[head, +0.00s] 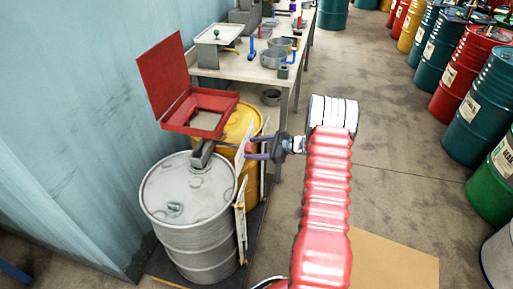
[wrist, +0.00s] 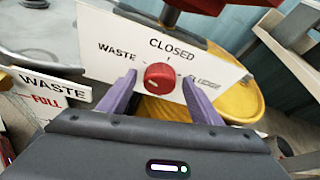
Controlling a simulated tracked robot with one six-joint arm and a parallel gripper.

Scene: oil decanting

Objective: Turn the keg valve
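The keg valve is a round red knob (wrist: 159,78) on a tilted white plate (wrist: 215,65) in the wrist view. The plate reads WASTE at left and CLOSED at top; the right label is partly hidden by a finger. A mark stands above the knob below CLOSED; I cannot tell the knob's exact pointing. My gripper (wrist: 160,80) is open, with one purple finger on each side of the knob and visible gaps between. In the head view my gripper (head: 252,148) reaches left to the plate (head: 242,150), seen nearly edge-on; the knob is hard to make out there.
A grey drum (head: 188,195) and a yellow drum (head: 240,125) stand by the wall. A red open-lidded funnel box (head: 200,112) sits above them. A second sign (wrist: 50,90) reads WASTE FULL.

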